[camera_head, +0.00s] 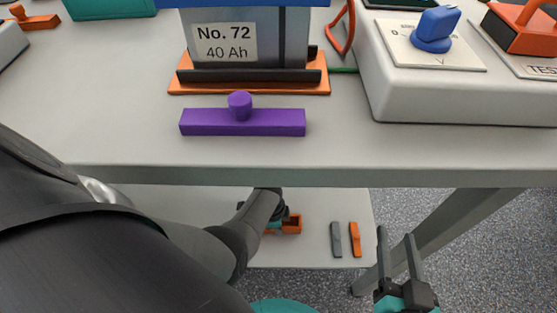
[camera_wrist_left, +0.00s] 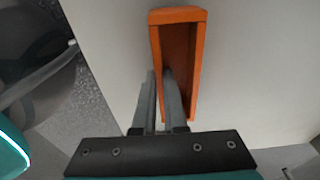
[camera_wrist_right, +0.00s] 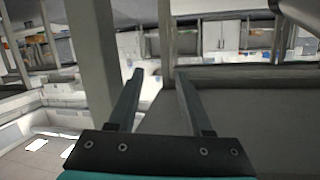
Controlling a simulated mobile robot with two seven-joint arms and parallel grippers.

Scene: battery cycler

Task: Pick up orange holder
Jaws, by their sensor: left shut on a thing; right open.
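The orange holder (camera_head: 293,225) is a small open box on the lower shelf, partly hidden by my left arm in the head view. In the left wrist view the holder (camera_wrist_left: 180,15) is long, with raised walls. My left gripper (camera_wrist_left: 160,80) is shut on its left long wall, one finger inside and one outside. Whether the holder touches the shelf is unclear. In the head view my left gripper (camera_head: 277,212) is small and partly hidden. My right gripper (camera_head: 397,240) is open and empty, right of the lower shelf; it also shows in the right wrist view (camera_wrist_right: 159,75).
A grey bar (camera_head: 336,240) and an orange bar (camera_head: 355,240) lie right of the holder on the lower shelf (camera_head: 300,258). On top are a purple handled bar (camera_head: 240,121) and the No. 72 block (camera_head: 265,40).

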